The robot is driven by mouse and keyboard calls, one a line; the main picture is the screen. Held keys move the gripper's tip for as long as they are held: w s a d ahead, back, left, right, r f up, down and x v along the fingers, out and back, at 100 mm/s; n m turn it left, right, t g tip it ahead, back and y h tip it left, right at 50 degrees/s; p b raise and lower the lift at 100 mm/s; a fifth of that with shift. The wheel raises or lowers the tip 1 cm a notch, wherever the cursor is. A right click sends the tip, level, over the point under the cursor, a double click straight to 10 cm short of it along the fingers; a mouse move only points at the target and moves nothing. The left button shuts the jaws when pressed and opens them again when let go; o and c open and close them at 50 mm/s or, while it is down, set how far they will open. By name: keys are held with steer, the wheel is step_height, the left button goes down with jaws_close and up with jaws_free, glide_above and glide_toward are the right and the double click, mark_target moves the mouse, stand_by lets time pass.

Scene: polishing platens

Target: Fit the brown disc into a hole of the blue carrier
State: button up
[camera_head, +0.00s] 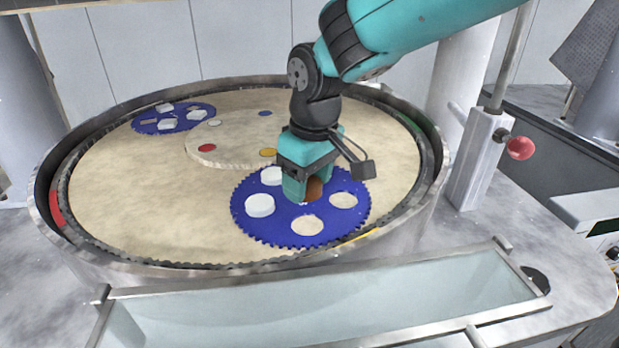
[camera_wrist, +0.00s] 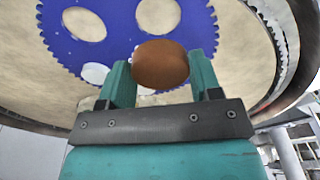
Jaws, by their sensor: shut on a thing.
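The blue carrier (camera_head: 277,223) is a toothed blue disc lying on the round beige platen. It has two open holes at its front and right, a front hole (camera_head: 307,225) and a right hole (camera_head: 343,200), both showing beige. White discs sit at its left, a nearer white disc (camera_head: 260,205) and a farther white disc (camera_head: 272,176). My gripper (camera_head: 305,198) is over the carrier's middle, shut on the brown disc (camera_head: 314,188). In the wrist view the brown disc (camera_wrist: 160,65) is between the fingertips, with the blue carrier (camera_wrist: 118,38) behind it. Its height above the carrier is unclear.
A raised round centre plate (camera_head: 225,150) with coloured dots is behind the carrier. A second blue carrier (camera_head: 147,127) with several pieces is at the back left. A metal rim (camera_head: 85,240) encloses the platen. A glass-like trough (camera_head: 320,300) is in front; a red knob (camera_head: 520,148) is right.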

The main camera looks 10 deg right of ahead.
mark_target(307, 226)
steer(key=shift+s, duration=0.1)
steer(key=shift+f, duration=0.2)
steer(key=shift+d+f+b, duration=0.1)
steer(key=shift+f+b, duration=1.7)
steer(key=shift+f, duration=0.9)
steer(key=shift+p, duration=0.5)
steer(key=shift+f+b, duration=0.45)
steer(key=shift+f, duration=0.3)
steer(key=shift+r, duration=0.2)
steer(key=shift+r+p, duration=0.3)
steer(key=shift+p, duration=0.25)
steer(key=shift+p, duration=0.4)
stand_by(0.9)
